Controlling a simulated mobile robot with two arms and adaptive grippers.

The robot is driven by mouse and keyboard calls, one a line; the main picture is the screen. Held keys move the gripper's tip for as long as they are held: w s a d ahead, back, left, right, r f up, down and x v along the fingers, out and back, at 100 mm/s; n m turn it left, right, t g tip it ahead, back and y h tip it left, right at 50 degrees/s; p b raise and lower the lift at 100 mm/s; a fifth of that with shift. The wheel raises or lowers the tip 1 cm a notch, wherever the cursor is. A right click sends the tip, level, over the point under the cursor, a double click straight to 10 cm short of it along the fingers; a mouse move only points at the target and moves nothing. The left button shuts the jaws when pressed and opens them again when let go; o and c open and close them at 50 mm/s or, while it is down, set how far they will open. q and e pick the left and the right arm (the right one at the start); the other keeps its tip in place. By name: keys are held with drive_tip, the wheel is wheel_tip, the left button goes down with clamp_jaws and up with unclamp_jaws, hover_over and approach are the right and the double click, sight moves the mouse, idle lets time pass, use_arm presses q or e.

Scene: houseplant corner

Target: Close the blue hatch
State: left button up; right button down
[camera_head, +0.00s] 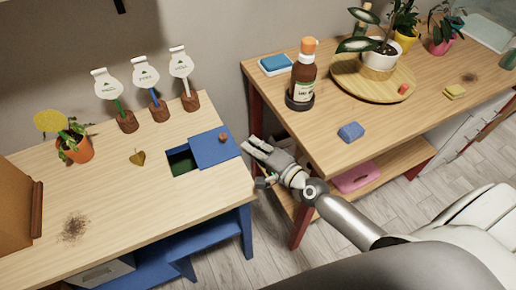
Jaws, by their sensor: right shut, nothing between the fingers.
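The blue hatch (213,149) is a flat blue panel with a small brown knob (223,137), on the right part of the left table's top. It stands partly open: a dark green opening (182,161) shows at its left side. My right gripper (256,160) is shut and empty, just right of the hatch near the table's right edge. It does not appear to touch the hatch or the knob. My left gripper is not in view.
On the left table (130,206) are a potted yellow plant (75,148), white tags on stands, a dry leaf (137,158) and a dirt patch (74,228). A second table (300,130) with a brown bottle (303,75) stands to the right, across a narrow gap.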

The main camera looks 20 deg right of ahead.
sight(210, 155)
drive_tip(key=x, duration=0.5)
drive_tip(key=shift+w+a+f, duration=0.1)
drive_tip(key=shift+w+a, duration=0.1)
drive_tip(key=shift+w, duration=0.15)
drive_tip(key=a+p, duration=0.3)
drive_tip(key=a, duration=0.7)
drive_tip(key=shift+s, duration=0.15)
drive_tip(key=shift+d, duration=0.15)
